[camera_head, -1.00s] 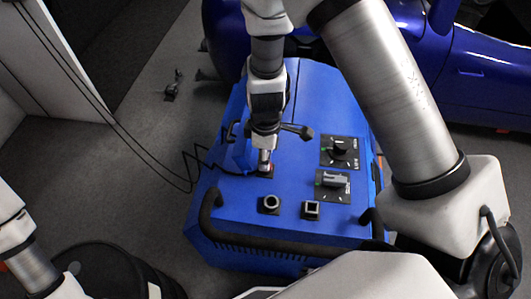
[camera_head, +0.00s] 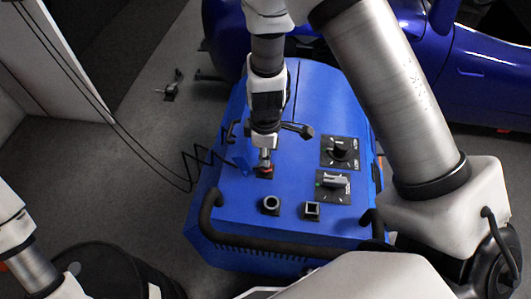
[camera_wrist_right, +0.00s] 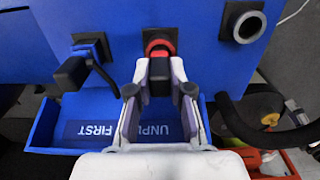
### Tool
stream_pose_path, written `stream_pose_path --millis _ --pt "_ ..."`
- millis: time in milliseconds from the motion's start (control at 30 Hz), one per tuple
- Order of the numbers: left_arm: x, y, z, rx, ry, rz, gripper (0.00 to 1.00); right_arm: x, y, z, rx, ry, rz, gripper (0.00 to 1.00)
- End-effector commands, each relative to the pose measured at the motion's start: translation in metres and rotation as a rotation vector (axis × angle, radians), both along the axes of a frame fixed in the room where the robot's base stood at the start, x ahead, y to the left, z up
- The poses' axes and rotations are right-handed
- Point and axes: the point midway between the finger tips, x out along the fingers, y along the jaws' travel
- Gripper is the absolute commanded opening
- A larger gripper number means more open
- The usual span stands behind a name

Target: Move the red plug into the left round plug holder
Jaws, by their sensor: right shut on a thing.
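In the right wrist view the plug (camera_wrist_right: 159,47) shows a red ring and a black body. My right gripper (camera_head: 265,160) comes down from above. In the wrist view its fingers (camera_wrist_right: 159,93) are shut on the plug's black body. I cannot tell whether the plug is fully seated. The round holder (camera_wrist_right: 244,24) is upper right in the wrist view. My left gripper is out of view.
Two rotary switches (camera_head: 340,151) (camera_head: 333,184) stand right of the plug. A dark handle bar (camera_head: 275,240) runs along the machine's front edge. A thin black cable (camera_head: 150,155) hangs at left.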

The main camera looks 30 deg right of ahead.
Motion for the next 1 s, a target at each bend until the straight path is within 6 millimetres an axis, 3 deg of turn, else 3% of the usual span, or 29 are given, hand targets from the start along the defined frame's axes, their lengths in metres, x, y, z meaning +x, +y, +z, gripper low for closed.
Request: stream_pose_path --millis 600,1000 --pt "0.0 0.0 0.023 0.0 0.0 0.0 0.83 0.0 0.0 0.031 0.0 0.0 0.0 0.0" --pt "0.0 0.0 0.022 0.0 0.0 0.0 0.83 0.0 0.0 0.031 0.0 0.0 -0.001 0.0"
